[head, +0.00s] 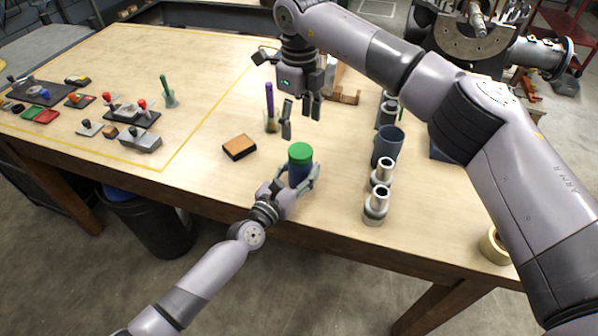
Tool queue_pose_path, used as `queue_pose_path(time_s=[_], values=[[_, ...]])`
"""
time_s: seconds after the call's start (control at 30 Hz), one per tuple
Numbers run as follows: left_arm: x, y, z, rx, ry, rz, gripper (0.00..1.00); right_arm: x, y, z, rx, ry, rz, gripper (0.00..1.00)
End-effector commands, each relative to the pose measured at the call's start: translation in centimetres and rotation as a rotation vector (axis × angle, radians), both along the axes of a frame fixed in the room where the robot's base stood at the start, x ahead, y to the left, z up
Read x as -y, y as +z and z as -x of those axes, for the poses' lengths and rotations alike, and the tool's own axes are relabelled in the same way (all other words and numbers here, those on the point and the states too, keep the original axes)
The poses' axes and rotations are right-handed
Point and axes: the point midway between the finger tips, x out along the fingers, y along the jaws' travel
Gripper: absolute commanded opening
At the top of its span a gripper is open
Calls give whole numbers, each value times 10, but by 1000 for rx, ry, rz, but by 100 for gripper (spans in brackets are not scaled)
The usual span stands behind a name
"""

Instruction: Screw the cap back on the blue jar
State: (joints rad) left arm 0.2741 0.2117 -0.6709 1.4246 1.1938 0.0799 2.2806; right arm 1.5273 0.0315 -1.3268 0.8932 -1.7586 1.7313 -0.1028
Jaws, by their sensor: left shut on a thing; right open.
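The blue jar (296,174) stands upright near the front edge of the wooden table. A green cap (300,152) sits on top of its mouth; I cannot tell how tightly. My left gripper (303,186) is shut on the jar's body, with fingers on both sides of it. My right gripper (300,120) is open and empty, pointing down, above and behind the jar and apart from the cap. The jar's lower part is partly hidden by my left gripper.
A brown block (239,147) lies left of the jar. A glass with a purple stick (270,108) stands behind. Metal cylinders (376,204) and a dark blue-grey cup (387,146) stand to the right. Tools lie at the far left. A tape roll (494,246) lies at the right.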

Motion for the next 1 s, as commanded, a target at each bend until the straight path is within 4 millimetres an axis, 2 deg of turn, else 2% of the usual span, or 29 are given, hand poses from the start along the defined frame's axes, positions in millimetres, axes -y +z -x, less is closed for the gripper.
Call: queue_pose_path(time_s=[0.7, 0.9, 1.0], values=[[1, -1, 1, -3, -3, -1, 0, 1, 0, 1, 0, 1600, -2, 64], [1, -1, 1, -3, -3, -1, 0, 2, 0, 1, 1, 1988, -1, 64], [1, -1, 1, -3, -3, -1, 0, 2, 0, 1, 1, 2127, -1, 64]])
